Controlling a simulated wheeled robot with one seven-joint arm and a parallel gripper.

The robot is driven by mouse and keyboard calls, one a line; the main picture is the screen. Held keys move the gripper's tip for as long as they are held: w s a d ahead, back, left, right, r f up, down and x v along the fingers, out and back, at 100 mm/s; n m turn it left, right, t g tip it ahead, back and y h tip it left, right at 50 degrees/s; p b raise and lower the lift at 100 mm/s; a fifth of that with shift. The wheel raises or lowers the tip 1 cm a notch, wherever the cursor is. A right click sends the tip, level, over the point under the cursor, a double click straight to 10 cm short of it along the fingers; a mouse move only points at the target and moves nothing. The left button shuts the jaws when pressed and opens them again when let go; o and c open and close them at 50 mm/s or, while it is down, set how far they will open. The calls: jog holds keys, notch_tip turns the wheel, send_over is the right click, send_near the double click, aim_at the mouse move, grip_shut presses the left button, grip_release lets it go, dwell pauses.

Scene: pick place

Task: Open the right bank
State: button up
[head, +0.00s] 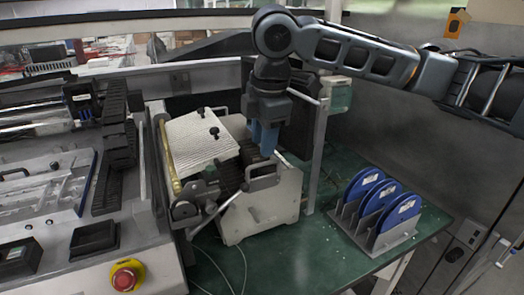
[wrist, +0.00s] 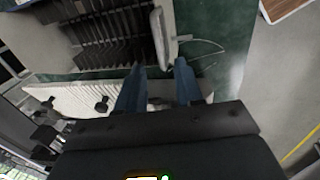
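The right bank seems to be the pale metal box (head: 262,212) with a row of black slots, in the middle of the head view. A bar handle (head: 265,180) stands on its near upper edge. In the wrist view the black slots (wrist: 105,42) are at the upper left, beside a pale side wall with the handle (wrist: 164,30). My gripper (head: 265,152) points down just above the handle end of the box. In the wrist view its two blue fingers (wrist: 160,68) are apart, with the pale edge between and beyond their tips. I cannot tell whether they touch it.
A white textured cover (head: 200,140) with black knobs lies left of my gripper. A thin upright post (head: 318,150) stands close on the right. A rack of blue discs (head: 375,215) stands on the green table (head: 300,265). A red emergency button (head: 125,277) is at front left.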

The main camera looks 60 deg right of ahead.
jog(key=shift+s+a+r, duration=0.1)
jog(key=shift+s+r, duration=0.05)
jog(key=shift+r, duration=0.55)
jog(key=shift+s+a+r, duration=0.1)
jog(key=shift+r, duration=0.55)
